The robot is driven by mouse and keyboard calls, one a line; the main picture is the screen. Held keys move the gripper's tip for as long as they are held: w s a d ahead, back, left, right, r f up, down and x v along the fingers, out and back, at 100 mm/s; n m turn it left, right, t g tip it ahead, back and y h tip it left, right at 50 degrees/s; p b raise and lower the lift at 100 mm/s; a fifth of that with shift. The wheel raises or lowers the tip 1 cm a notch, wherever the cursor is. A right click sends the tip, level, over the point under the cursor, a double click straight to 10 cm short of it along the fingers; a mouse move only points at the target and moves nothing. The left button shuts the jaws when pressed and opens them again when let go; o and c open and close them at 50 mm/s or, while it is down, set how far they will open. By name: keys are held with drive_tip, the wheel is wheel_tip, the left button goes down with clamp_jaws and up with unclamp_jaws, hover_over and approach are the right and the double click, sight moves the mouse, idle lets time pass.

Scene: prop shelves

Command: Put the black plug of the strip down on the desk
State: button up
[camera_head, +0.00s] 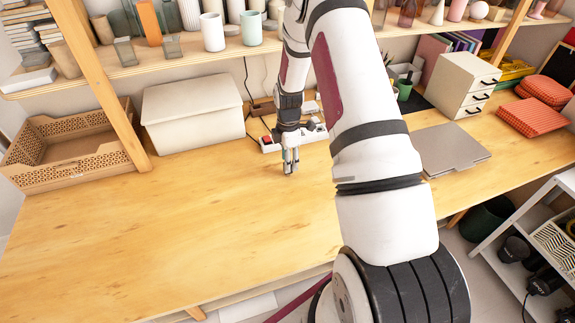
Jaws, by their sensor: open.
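The white power strip (268,147) lies on the wooden desk (200,235) near its back edge, with a small red switch at its left end. My gripper (290,169) points down just in front of the strip, close to the desk top. Its fingers are small in the view, and I see nothing clearly held between them; it is open. My gripper and wrist cover the middle of the strip. I cannot make out the black plug; dark parts near the strip blend with my wrist.
A lidded cream box (192,112) and a perforated crate (70,150) stand at the back left. A closed grey laptop (448,149) lies to the right, before a small drawer unit (460,84). A shelf with cups hangs above. The desk's front left is clear.

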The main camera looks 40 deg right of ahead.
wheel_tip(320, 180, up, 9)
drive_tip(key=shift+r+b, duration=0.1)
drive_tip(key=shift+b, duration=0.35)
drive_tip(key=s+a+r+m+t, duration=0.1)
drive_tip(key=s+a+r+m, duration=0.1)
drive_tip(key=a+r, duration=0.35)
drive_tip(key=s+a+r+m, duration=0.2)
drive_tip(key=s+r, duration=0.1)
drive_tip(key=r, duration=0.5)
drive_tip(key=s+a+r+m+t, duration=0.1)
drive_tip(key=s+a+r+m, duration=0.15)
drive_tip(key=r, duration=0.45)
drive_tip(key=s+a+r+m+t, duration=0.1)
drive_tip(key=s+a+r+m, duration=0.3)
drive_tip(key=s, duration=0.5)
drive_tip(key=s+a+r+m+t, duration=0.2)
drive_tip(key=s+a+r+m, duration=0.2)
drive_tip(key=s, duration=0.5)
drive_tip(key=shift+a+r, duration=0.15)
drive_tip(key=shift+a, duration=0.8)
